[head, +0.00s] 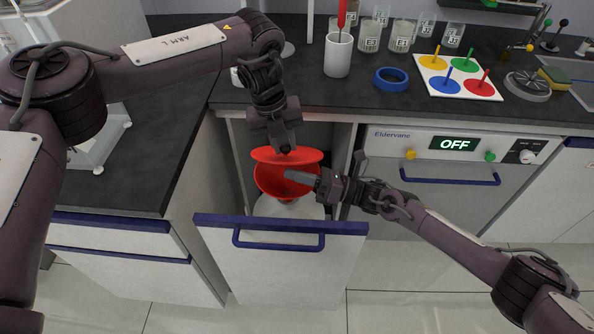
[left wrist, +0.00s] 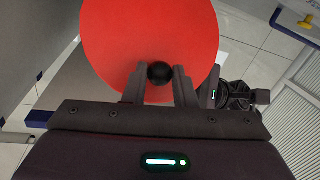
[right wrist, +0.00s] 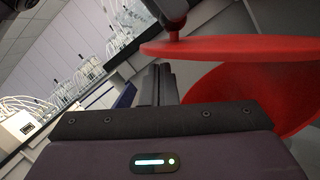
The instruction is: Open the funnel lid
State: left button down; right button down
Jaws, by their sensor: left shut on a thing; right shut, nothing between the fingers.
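The red funnel lid (head: 262,155) is a flat disc above the red funnel (head: 268,183), and the funnel's mouth shows below it. My left gripper (head: 286,148) is shut on the lid's black knob (left wrist: 160,72) from above; the lid (left wrist: 120,35) fills the upper left wrist view. In the right wrist view the lid (right wrist: 235,47) is roughly level, with a gap to the funnel (right wrist: 265,85) on the left; contact farther right is unclear. My right gripper (head: 292,176) is shut and empty, at the funnel's right side just below the lid.
The funnel stands in an open pull-out drawer (head: 280,272) with a blue handle. A dark counter (head: 300,82) above holds a white cup (head: 338,55), several beakers, a blue ring (head: 391,79) and a peg board (head: 455,75). An appliance (head: 450,165) reading OFF is at right.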

pick_arm(q)
jog(key=shift+d, duration=0.1)
pick_arm(e)
jog(key=shift+w+r, duration=0.25)
jog(key=shift+r, duration=0.1)
